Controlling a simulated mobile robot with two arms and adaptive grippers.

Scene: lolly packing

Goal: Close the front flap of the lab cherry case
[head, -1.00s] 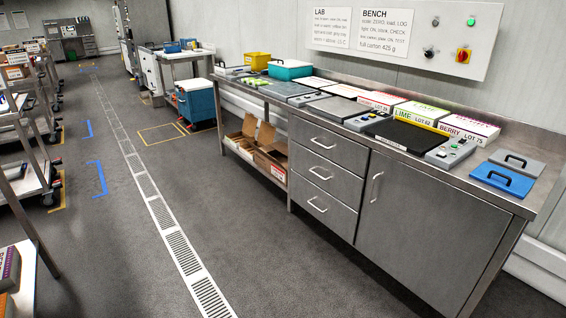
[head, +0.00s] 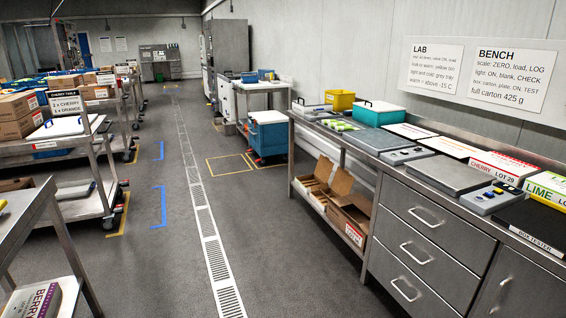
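Two open cardboard cases stand on the lower shelf of the steel bench. The nearer case (head: 352,222) has a white label with red print on its front, too small to read. The farther case (head: 316,190) has raised flaps, and one brown flap (head: 342,182) stands up between the two. I cannot tell which one is the lab cherry case. Neither of my grippers is in view.
The steel bench (head: 433,212) with drawers runs along the right wall. A red-labelled cherry carton (head: 503,164) lies on its top. A blue bin (head: 268,134) stands beyond it. Carts (head: 75,150) line the left. The grey aisle floor (head: 280,240) between is clear.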

